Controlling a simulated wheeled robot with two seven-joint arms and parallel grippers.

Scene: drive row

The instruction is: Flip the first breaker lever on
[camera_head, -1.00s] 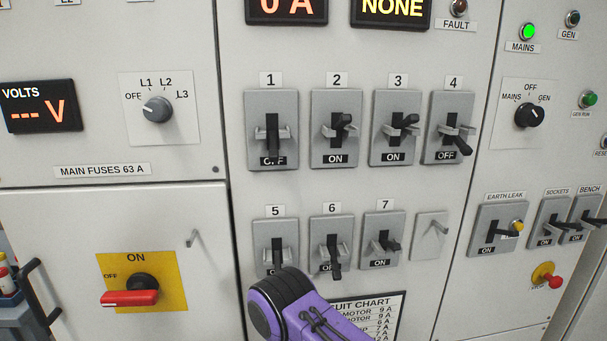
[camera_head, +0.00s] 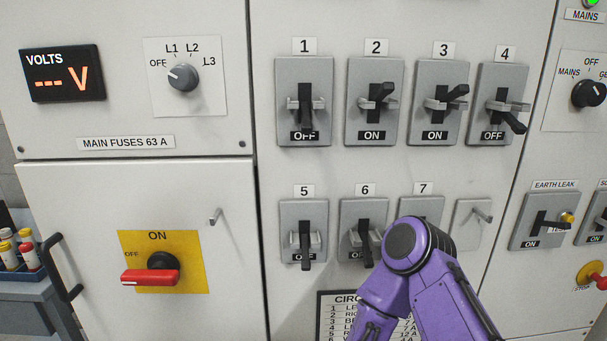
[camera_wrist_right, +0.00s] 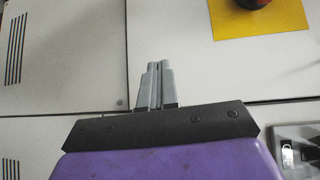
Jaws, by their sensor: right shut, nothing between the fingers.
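The first breaker (camera_head: 304,65), under the label 1 in the head view, has its black lever (camera_head: 307,112) pointing down over an OFF label. In the right wrist view my right gripper (camera_wrist_right: 160,66) is shut and empty, its two grey fingers together in front of pale cabinet panels. The first breaker cannot be made out in that view. In the head view only my purple right arm shows, at the lower right; its gripper cannot be made out there. My left gripper is in neither view.
Breakers 2 (camera_head: 361,128) and 3 (camera_head: 422,126) read ON; breaker 4 (camera_head: 488,82) reads OFF. My arm partly covers breakers 6 (camera_head: 350,212) and 7 (camera_head: 408,207) and the circuit chart (camera_head: 345,300). A red switch handle (camera_head: 150,277) and a small hook (camera_head: 216,217) stick out at left.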

